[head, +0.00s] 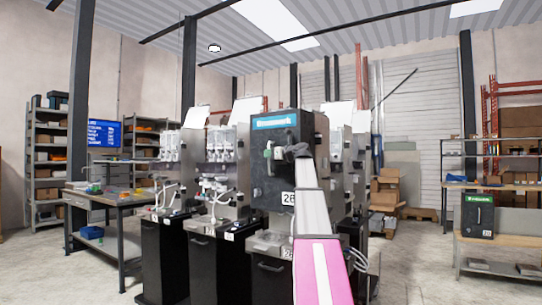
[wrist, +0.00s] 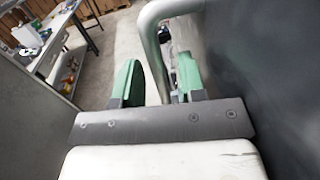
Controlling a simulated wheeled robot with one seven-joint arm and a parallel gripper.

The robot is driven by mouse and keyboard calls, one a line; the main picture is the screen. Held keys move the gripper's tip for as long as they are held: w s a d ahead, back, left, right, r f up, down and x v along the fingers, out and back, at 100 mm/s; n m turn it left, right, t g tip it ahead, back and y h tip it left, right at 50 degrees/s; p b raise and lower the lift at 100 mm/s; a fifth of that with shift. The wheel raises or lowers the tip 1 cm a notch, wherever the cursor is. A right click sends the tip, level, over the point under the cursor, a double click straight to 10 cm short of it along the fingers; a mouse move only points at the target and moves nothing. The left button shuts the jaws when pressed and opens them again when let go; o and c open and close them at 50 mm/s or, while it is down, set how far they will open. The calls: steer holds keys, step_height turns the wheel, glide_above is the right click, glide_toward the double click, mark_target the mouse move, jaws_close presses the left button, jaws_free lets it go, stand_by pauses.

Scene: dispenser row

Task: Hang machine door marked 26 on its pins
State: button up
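The dark door (head: 263,175) has a blue strip at its top and a white label that looks like 26. It stands upright at the front of the middle machine (head: 317,150), covering its upper part. Whether it sits on its pins is hidden. My gripper (head: 277,152) is at the door's handle. In the wrist view the grey tubular handle (wrist: 154,50) passes between the green fingers of my gripper (wrist: 158,82). The fingers stand apart, with slim gaps beside the tube. The dark door face (wrist: 265,80) fills the right side.
Doorless machines (head: 222,150) stand left of it, close by. A workbench (head: 100,197) is at the left. Another dark door (head: 478,215), marked 20, stands on a low bench (head: 515,240) at the right. Open floor lies between that bench and the machines.

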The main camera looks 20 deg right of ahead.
steer(key=shift+s+f, duration=0.1)
steer(key=v, duration=1)
steer(key=shift+s+d, duration=0.2)
steer(key=shift+s, duration=0.05)
stand_by(0.3)
steer(key=a+f+n+g+h, duration=0.1)
steer(key=a+f+n+g, duration=0.3)
steer(key=f, duration=1)
steer(key=a+f+n+g+h, duration=0.1)
steer(key=a+f+n, duration=0.45)
steer(key=f, duration=0.95)
steer(key=a+f+n+g+h, duration=0.1)
steer(key=a+f+n+g, duration=0.2)
steer(key=a+f, duration=0.75)
steer(key=s+a+f+n+g+h, duration=0.1)
steer(key=s+f+n, duration=0.5)
steer(key=f, duration=0.6)
steer(key=s+a+f+n+g+h, duration=0.2)
steer(key=s+a+f+n+g, duration=0.2)
steer(key=s+f, duration=0.6)
steer(key=s+a+f+n+g+h, duration=0.2)
steer(key=s+f+n, duration=0.6)
steer(key=f, duration=0.7)
steer(key=shift+s+a+g, duration=0.3)
steer(key=shift+a+g, duration=0.4)
steer(key=shift+a, duration=0.25)
steer(key=shift+f, duration=0.15)
